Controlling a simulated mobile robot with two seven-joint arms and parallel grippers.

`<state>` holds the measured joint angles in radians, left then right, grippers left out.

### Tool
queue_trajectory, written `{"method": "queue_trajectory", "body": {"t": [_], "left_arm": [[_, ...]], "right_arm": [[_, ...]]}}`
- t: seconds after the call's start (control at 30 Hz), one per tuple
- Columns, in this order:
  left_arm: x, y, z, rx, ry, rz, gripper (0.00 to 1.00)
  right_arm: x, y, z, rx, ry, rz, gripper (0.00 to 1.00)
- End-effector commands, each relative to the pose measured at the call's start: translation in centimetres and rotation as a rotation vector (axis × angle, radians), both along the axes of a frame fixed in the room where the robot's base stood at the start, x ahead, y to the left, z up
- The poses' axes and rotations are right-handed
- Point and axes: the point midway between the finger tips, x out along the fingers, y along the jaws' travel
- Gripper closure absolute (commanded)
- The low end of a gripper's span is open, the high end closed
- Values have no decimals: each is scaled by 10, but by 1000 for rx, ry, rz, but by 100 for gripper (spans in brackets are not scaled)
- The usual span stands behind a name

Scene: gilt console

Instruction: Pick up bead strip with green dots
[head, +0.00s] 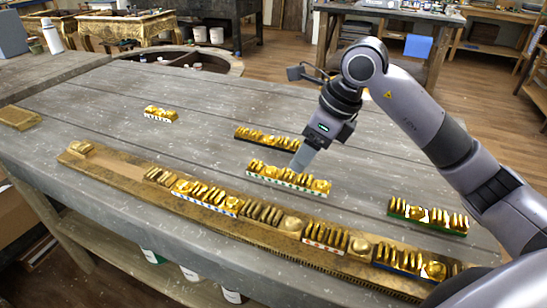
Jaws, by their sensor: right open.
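The bead strip with green dots (276,178) lies on the grey table, near its middle. It is a short row of gold beads, and its pale front edge carries small greenish marks. My right gripper (301,161) points down at the strip's right half, with its fingertips at or just above the beads. It is open, and nothing is held. I cannot tell whether the fingertips touch the beads; they cover a small part of the strip. My left gripper is not in view.
A long gilt moulding (130,169) with several bead strips set along it lies in front. A dark-edged strip (262,137) lies just behind the target, a green-edged strip (427,215) to the right, a short strip (160,114) at back left. The table's left middle is bare.

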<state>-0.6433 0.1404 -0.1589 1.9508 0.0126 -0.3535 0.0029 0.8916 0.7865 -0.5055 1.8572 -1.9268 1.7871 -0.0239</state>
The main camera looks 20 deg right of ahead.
Motion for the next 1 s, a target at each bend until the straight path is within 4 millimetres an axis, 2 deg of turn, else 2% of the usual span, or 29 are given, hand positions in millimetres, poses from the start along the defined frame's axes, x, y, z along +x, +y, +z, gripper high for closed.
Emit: {"method": "queue_trajectory", "body": {"t": [0.17, 0.7, 0.97, 1.0], "left_arm": [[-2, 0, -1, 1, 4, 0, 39], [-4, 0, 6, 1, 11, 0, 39], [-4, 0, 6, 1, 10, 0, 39], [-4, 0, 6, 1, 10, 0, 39]], "right_arm": [[1, 1, -4, 1, 2, 1, 34], [18, 18, -64, 2, 3, 0, 34], [19, 18, -67, 1, 1, 0, 34], [19, 18, -67, 1, 1, 0, 41]]}}
